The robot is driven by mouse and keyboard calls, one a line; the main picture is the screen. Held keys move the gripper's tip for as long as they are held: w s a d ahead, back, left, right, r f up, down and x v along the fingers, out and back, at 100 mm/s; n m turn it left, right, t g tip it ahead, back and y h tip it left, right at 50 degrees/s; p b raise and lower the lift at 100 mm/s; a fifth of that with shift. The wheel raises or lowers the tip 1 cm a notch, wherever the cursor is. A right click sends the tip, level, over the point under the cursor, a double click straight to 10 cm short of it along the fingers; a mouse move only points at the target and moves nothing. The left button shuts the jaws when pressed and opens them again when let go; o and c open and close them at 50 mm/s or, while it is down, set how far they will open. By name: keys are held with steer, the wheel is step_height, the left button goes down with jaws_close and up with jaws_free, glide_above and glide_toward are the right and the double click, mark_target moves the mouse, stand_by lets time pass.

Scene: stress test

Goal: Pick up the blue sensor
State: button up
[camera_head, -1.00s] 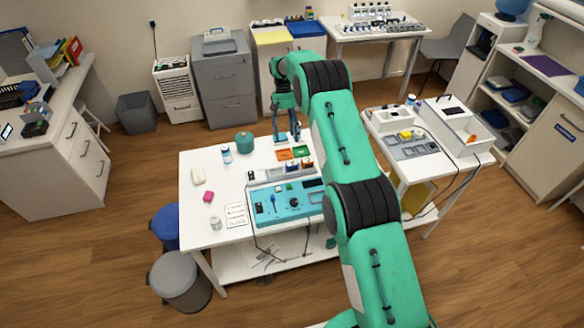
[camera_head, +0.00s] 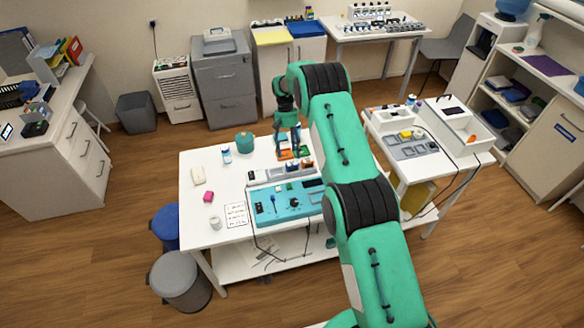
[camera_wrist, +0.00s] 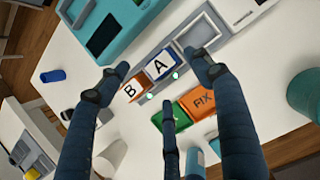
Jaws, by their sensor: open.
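A block with a white top marked A and blue sides (camera_wrist: 161,66) sits in a grey slotted rack (camera_wrist: 228,70) in the wrist view. It looks like the blue sensor. An orange block marked B (camera_wrist: 131,90) sits beside it, and the slot on its other side is empty. My gripper (camera_wrist: 150,88) has its fingers spread around the A and B blocks, with nothing held. In the head view my gripper (camera_head: 290,152) hangs just behind the rack (camera_head: 257,179); the blocks are small there and partly hidden.
The teal console (camera_head: 285,205) adjoins the rack. A green tray (camera_wrist: 158,121) and an orange tray marked FIX (camera_wrist: 201,103) lie on its other side. A teal pot (camera_head: 244,142) stands left of my gripper. A dark blue oval item (camera_wrist: 53,76) lies apart on the table.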

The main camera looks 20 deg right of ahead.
mark_target(292, 163)
steer(key=shift+x, duration=2.6)
steer(key=shift+c, duration=0.2)
steer(key=c, duration=1.4)
